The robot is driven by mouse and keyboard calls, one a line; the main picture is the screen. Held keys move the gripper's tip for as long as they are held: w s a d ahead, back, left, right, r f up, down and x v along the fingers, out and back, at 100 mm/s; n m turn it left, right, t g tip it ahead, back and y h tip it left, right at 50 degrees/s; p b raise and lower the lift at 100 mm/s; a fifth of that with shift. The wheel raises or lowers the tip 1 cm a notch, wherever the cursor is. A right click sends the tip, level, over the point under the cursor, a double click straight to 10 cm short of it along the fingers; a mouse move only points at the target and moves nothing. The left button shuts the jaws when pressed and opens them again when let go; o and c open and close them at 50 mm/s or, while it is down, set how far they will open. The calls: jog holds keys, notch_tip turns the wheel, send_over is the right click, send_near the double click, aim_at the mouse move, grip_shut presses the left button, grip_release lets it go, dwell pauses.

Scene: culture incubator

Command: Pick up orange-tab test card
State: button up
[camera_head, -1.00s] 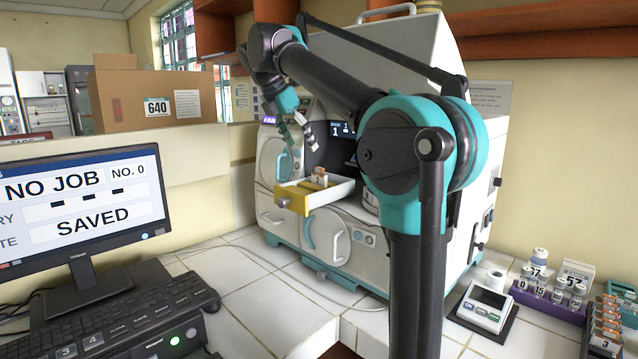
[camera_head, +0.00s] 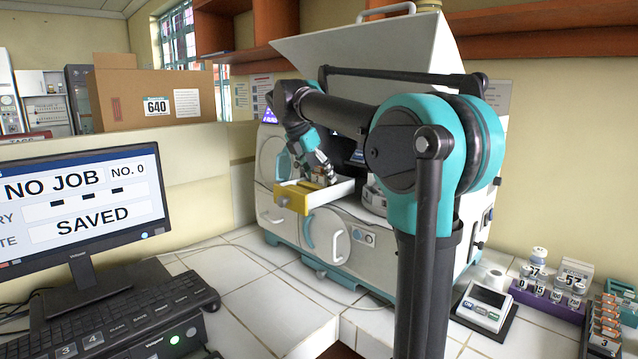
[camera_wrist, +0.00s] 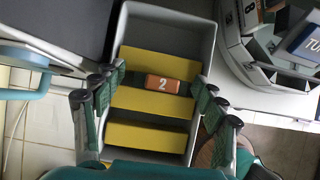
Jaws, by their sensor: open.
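The orange-tab test card (camera_wrist: 163,85), marked 2, stands in a slot of the yellow insert (camera_wrist: 150,138) inside the pulled-out drawer (camera_wrist: 205,28). In the head view the drawer (camera_head: 291,198) sticks out of the incubator (camera_head: 385,250) with its yellow front to the left. My gripper (camera_wrist: 158,78) is open over the drawer, one pair of fingers to each side of the orange tab. In the head view my gripper (camera_head: 326,177) is low at the drawer and hides the card.
A carousel with numbered compartments (camera_wrist: 258,55) stands right of the drawer. On the bench at right are a purple vial rack (camera_head: 548,306), a small scale (camera_head: 486,305) and a rack with orange-tab cards (camera_head: 606,325). A monitor (camera_head: 80,212) and keyboard (camera_head: 110,315) stand at left.

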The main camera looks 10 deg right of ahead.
jog(key=shift+f, duration=0.1)
jog(key=shift+c, duration=0.3)
jog(key=c, duration=1)
jog(key=shift+r, duration=0.7)
notch_tip(320, 180, up, 6)
jog(key=s+a, duration=0.3)
jog(key=a, duration=0.1)
jog(key=s+a, duration=0.4)
jog(key=a, duration=0.1)
jog(key=s+a, duration=0.3)
jog(key=a, duration=0.2)
jog(key=shift+s+a+f, duration=0.15)
jog(key=shift+s+a, duration=0.1)
